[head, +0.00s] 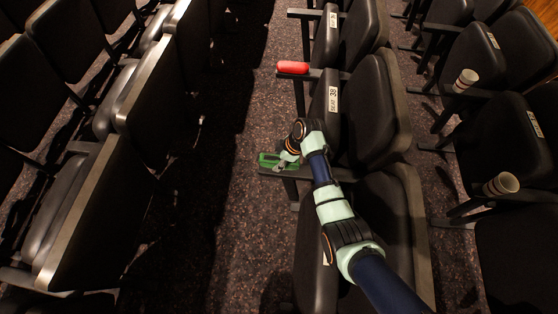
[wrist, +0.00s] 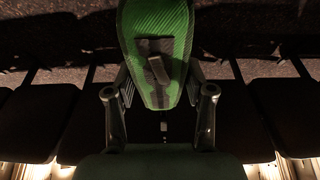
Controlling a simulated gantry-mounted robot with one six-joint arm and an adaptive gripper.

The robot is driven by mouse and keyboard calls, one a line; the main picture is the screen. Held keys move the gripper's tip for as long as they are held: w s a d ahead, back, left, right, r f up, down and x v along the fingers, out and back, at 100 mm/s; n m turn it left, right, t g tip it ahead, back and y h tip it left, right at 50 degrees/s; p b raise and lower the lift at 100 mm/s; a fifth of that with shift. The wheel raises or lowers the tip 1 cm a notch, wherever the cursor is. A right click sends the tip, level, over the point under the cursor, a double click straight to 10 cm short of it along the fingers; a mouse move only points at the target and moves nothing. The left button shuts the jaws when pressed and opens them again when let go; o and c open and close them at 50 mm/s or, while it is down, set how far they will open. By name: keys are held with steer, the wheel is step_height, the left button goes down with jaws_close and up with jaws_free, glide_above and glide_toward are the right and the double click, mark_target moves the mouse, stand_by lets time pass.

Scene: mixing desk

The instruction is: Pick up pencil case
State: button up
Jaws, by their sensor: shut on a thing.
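A green item with dark parts, which looks like the pencil case (head: 268,159), is at the armrest of the near middle seat in the head view. In the wrist view the green pencil case (wrist: 158,28) is large at top centre, with ribbed green fabric and a dark strap-like patch. My gripper (head: 281,163) is at the case's right side in the head view. In the wrist view my gripper (wrist: 160,82) has one finger on each side of its lower, narrower end, shut on it. Whether the case still touches the armrest is hard to tell.
A red rounded item (head: 292,67) lies on the armrest one seat farther back. Two striped cups (head: 465,80) (head: 501,184) stand on armrests to the right. Seat backs flank the dark carpeted aisle (head: 235,225), which is clear.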

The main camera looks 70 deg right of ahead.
step_height(320, 180, up, 16)
steer(key=p, duration=0.6)
steer(key=shift+r, duration=0.15)
